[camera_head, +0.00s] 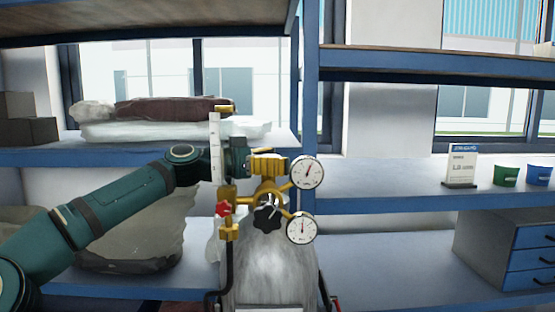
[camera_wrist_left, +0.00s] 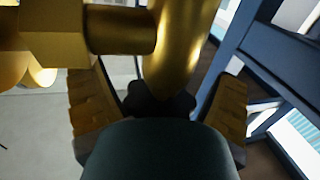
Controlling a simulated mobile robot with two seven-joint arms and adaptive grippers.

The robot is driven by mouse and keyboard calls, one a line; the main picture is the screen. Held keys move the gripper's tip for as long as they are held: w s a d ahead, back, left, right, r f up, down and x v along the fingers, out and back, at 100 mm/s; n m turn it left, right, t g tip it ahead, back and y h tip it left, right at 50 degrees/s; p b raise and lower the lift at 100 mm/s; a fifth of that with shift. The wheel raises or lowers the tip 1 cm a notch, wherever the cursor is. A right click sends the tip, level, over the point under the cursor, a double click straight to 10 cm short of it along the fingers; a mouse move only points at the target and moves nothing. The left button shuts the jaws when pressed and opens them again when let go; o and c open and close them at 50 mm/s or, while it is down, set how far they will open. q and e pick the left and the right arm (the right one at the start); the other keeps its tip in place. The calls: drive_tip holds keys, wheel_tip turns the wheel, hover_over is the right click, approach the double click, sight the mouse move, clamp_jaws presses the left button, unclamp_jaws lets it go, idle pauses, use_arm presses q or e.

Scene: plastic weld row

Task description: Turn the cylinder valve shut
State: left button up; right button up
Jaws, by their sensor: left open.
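A grey-white gas cylinder (camera_head: 268,270) stands upright in front of the shelving. A brass regulator (camera_head: 262,194) on its top carries two round dial gauges, a black lobed knob (camera_head: 267,219) and a small red knob (camera_head: 222,209). My left gripper (camera_head: 267,166) is at the top of the brass fittings, partly hard to separate from them. In the left wrist view its two yellow-brown fingers (camera_wrist_left: 160,95) stand apart. A dark lobed knob (camera_wrist_left: 160,106) shows between them, partly hidden by brass parts; contact cannot be told. My right gripper is out of view.
A clear upright flow tube (camera_head: 215,150) stands just left of the regulator, close to my left wrist. A blue shelf post (camera_head: 310,100) rises behind the cylinder. Wrapped bags lie on the left shelf (camera_head: 190,158); cups and a sign stand on the right shelf (camera_head: 400,198).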

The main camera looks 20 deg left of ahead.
use_arm(q)
drive_tip(key=shift+w, duration=0.1)
drive_tip(key=c, duration=1.4)
drive_tip(key=shift+o, duration=0.2)
drive_tip(key=shift+f+m+g+h+b, duration=0.1)
drive_tip(key=shift+m+g+h+b, duration=0.2)
drive_tip(key=shift+g+b, duration=0.15)
